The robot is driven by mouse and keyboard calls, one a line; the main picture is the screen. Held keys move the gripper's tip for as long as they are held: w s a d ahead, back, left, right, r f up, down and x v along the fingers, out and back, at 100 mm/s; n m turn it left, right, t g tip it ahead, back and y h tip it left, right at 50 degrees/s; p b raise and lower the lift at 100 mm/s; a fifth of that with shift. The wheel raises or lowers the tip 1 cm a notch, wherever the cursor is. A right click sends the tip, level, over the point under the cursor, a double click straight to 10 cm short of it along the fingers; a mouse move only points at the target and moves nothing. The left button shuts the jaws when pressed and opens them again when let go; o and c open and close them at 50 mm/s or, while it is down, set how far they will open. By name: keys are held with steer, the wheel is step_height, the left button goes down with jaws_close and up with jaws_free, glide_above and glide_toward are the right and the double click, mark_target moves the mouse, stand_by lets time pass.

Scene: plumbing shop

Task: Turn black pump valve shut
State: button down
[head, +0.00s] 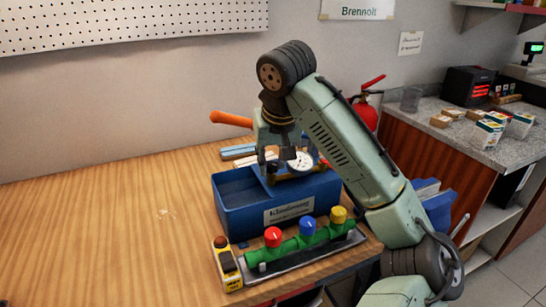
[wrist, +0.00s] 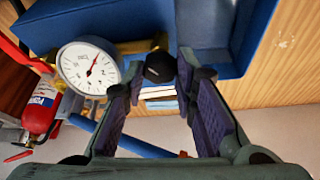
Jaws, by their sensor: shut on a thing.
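The black pump valve (wrist: 160,66) is a round dark knob on the brass fitting (wrist: 133,47) of the blue test pump (head: 240,208). In the wrist view my gripper (wrist: 160,76) is shut on this knob, one fingertip on each side. A white pressure gauge (wrist: 90,68) with a red needle sits beside the knob, close to one finger. In the head view my gripper (head: 275,166) reaches down over the pump's top, next to the gauge (head: 301,161).
A green manifold (head: 290,247) with red, blue and yellow knobs lies in front of the pump. A yellow meter (head: 227,264) stands at its left end. The pump's orange handle (head: 231,119) sticks out behind. The wooden bench (head: 110,225) is clear on the left.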

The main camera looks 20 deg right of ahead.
steer(key=m+h, duration=0.1)
steer(key=m, duration=0.2)
steer(key=shift+a+m+g, duration=0.1)
steer(key=shift+m+g, duration=0.2)
steer(key=shift+w+a+m+g+h, duration=0.1)
steer(key=shift+m+g+h, duration=0.45)
steer(key=shift+m, duration=1.25)
steer(key=c, duration=1.3)
jaws_free()
steer(key=shift+t+h, duration=0.25)
steer(key=shift+r, duration=0.1)
steer(key=v, duration=1.2)
